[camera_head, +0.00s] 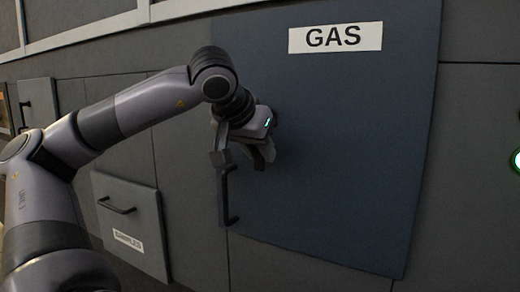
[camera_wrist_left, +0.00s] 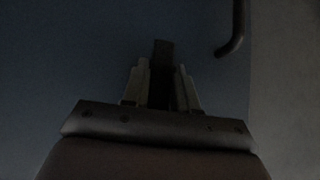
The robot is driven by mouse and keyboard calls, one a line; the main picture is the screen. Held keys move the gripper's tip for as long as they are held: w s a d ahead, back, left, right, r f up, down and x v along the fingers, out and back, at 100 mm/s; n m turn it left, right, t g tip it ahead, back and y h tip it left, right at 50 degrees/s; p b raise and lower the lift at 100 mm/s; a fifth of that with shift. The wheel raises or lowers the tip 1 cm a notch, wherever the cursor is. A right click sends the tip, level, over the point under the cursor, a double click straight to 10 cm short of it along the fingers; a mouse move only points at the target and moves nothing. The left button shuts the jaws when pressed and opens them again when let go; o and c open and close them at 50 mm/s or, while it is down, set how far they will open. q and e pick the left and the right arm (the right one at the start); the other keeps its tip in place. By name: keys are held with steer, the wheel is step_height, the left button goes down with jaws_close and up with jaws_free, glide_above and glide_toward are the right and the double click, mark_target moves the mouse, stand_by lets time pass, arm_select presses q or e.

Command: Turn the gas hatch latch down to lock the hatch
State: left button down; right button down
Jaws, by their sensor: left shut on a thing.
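The gas hatch (camera_head: 340,150) is a large dark blue-grey panel with a white GAS label (camera_head: 335,37), and it looks flush with the wall. My left gripper (camera_head: 264,156) is in front of its left part, right of the black hatch handle (camera_head: 230,200). In the left wrist view my left gripper (camera_wrist_left: 161,85) has its two fingers on either side of a dark bar, the latch (camera_wrist_left: 162,48), and is shut on it. The latch's end sticks out beyond the fingertips. In the head view the gripper hides the latch. My right gripper is not in view.
A smaller grey hatch (camera_head: 150,240) with a black handle and a label is at the lower left. The hatch handle also shows in the left wrist view (camera_wrist_left: 236,35), close to the gripper. A green-lit round button (camera_head: 517,160) is at the right edge.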

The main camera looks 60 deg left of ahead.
arm_select(q)
steer(key=c, duration=1)
jaws_free()
steer(key=shift+o, duration=0.2)
steer(key=shift+r, duration=0.1)
steer(key=v, duration=0.7)
